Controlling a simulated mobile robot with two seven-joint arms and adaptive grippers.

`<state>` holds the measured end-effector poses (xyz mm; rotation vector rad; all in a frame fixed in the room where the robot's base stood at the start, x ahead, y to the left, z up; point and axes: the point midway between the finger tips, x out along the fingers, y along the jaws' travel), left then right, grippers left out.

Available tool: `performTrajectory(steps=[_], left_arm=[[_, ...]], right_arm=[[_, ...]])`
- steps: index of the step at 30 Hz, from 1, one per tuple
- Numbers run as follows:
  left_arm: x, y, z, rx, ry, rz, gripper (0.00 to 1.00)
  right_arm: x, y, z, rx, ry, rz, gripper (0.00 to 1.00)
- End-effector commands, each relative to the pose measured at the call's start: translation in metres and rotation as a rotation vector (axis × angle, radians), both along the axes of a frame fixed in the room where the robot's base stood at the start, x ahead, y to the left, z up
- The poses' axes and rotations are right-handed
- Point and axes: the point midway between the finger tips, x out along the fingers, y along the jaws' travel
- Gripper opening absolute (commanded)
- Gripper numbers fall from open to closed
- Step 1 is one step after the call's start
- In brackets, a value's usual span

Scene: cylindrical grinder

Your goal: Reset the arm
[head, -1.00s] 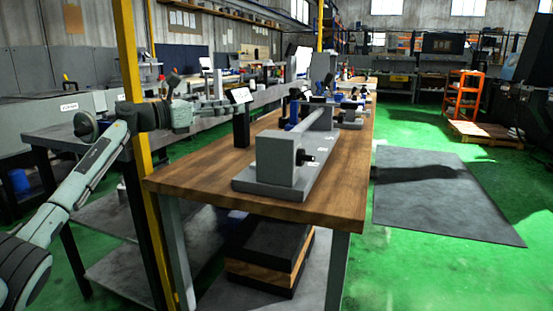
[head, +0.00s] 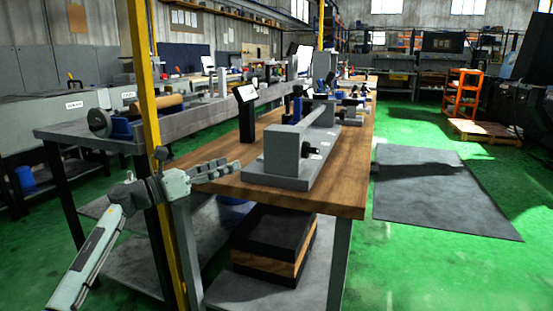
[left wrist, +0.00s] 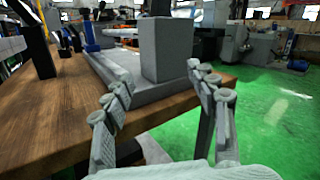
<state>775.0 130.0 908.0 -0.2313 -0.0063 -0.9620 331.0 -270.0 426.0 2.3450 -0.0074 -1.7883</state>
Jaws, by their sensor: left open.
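My left gripper (head: 222,170) is in the head view at the near left corner of the wooden bench, in front of the yellow post. In the left wrist view its two fingers (left wrist: 165,103) are spread apart with nothing between them. Beyond the fingers stands the grey block (left wrist: 166,48) of a fixture on the wooden bench. The same grey fixture (head: 283,150) shows in the head view, to the right of the gripper and apart from it. My right gripper is not in view.
A yellow post (head: 149,120) stands close by the left arm. The wooden bench (head: 336,185) carries a small display (head: 245,94) and several fixtures. A grey table (head: 75,131) holds a roller on blue supports. Green floor right of the bench is open, with a dark mat (head: 440,195).

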Motion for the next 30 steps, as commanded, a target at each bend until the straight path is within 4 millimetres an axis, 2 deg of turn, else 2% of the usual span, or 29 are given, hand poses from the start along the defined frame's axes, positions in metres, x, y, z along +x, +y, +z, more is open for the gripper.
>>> performTrajectory(steps=[1, 7, 9, 14, 17, 20, 21, 23, 25, 27, 30], left_arm=[[-0.008, 0.003, -0.013, -0.015, 0.011, 0.004, 0.58], [-0.04, 0.021, -0.049, -0.066, 0.039, 0.032, 0.58], [-0.024, 0.035, -0.028, -0.174, 0.062, 0.096, 0.58], [0.003, 0.074, -0.003, -0.441, 0.148, 0.235, 0.58], [0.018, 0.107, 0.008, -0.635, 0.216, 0.325, 0.58], [0.033, 0.148, 0.009, -0.87, 0.303, 0.429, 0.58], [0.039, 0.168, 0.006, -0.982, 0.347, 0.475, 0.58], [0.046, 0.2, -0.005, -1.17, 0.421, 0.556, 0.58], [0.05, 0.238, -0.029, -1.414, 0.523, 0.66, 0.58], [0.048, 0.268, -0.063, -1.654, 0.628, 0.766, 0.58], [0.036, 0.293, -0.113, -1.939, 0.757, 0.91, 0.58]], right_arm=[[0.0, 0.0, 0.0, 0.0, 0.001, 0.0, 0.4], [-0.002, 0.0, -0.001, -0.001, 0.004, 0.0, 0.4], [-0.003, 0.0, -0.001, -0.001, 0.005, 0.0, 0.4], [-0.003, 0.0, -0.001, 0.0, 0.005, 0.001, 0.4], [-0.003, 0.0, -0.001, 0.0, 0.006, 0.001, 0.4], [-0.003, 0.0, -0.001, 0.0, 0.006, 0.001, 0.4], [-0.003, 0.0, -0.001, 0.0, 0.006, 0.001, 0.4], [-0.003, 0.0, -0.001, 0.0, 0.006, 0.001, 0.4], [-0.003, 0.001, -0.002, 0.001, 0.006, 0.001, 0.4], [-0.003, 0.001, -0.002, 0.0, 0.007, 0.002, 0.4], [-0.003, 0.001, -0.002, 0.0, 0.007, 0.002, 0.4]])
